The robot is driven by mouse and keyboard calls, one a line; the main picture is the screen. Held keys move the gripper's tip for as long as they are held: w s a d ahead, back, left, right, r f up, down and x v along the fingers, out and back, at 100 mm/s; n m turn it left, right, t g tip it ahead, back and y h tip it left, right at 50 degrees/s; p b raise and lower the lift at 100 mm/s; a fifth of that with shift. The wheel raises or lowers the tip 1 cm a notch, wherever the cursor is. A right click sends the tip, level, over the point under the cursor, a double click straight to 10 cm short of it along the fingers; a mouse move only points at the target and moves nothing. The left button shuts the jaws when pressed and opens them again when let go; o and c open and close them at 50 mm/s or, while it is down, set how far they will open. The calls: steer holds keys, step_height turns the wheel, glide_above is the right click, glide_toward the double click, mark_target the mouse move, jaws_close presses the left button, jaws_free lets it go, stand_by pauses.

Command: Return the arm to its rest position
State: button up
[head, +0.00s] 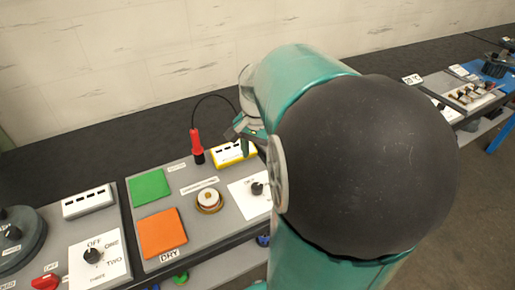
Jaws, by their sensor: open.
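My arm, teal with a large black round joint, fills the middle and right of the head view. My gripper (241,138) shows only in part at the left side of the arm, above the back of the grey panel (180,236). It looks empty, and its jaws are partly hidden by the arm. It is close to a yellow-edged white block (232,153) on the panel, but I cannot tell the height gap between them.
On the panel are a green square (150,187), an orange square (162,233), a red-and-black handle (196,146) with a cable, a round brass-rimmed part (209,200) and a black knob (257,188). Another knob panel (98,259) lies left. More equipment (468,95) stands right.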

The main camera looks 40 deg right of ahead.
steer(key=shift+r, duration=0.85)
